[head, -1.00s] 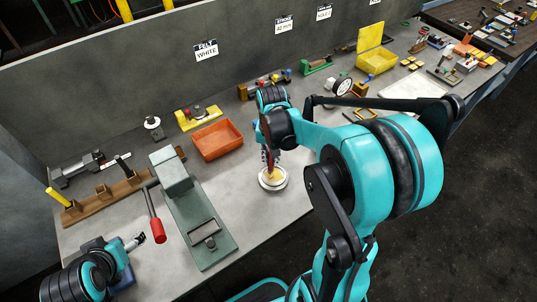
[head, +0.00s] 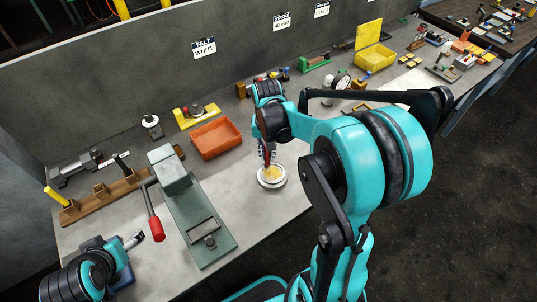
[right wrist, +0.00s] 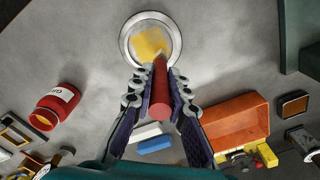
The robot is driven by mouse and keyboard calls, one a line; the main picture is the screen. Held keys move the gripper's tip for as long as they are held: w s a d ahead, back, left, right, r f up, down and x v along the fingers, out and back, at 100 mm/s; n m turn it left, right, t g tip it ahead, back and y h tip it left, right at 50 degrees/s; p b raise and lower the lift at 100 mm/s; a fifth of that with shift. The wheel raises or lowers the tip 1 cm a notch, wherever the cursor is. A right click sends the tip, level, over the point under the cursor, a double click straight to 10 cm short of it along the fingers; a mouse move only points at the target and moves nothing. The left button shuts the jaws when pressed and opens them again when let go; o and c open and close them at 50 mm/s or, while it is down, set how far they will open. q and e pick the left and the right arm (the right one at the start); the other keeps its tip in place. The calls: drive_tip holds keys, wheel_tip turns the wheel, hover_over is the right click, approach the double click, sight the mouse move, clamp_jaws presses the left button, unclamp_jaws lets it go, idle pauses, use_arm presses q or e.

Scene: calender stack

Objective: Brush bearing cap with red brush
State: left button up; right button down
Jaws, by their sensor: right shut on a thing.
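The bearing cap (head: 271,183) is a round, pale metal-rimmed disc on the bench. It also shows at the top of the right wrist view (right wrist: 125,42). My right gripper (head: 268,152) is shut on the red brush (right wrist: 160,88) by its red handle. My left gripper (head: 138,240) is low at the left, beside the green press and away from the cap. Its finger opening is too small to tell.
A green press (head: 190,215) with a red-ended lever stands left of the cap. An orange bin (head: 217,138) lies behind it. The right wrist view shows a red jar (right wrist: 60,103) and a blue block (right wrist: 155,145). Bare bench lies around the cap.

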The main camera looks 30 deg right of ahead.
drive_tip(key=shift+w, duration=0.15)
idle(2.2)
drive_tip(key=shift+r+p, duration=0.55)
drive_tip(key=shift+r, duration=0.15)
drive_tip(key=shift+r+p, duration=1.7)
drive_tip(key=shift+r, duration=0.55)
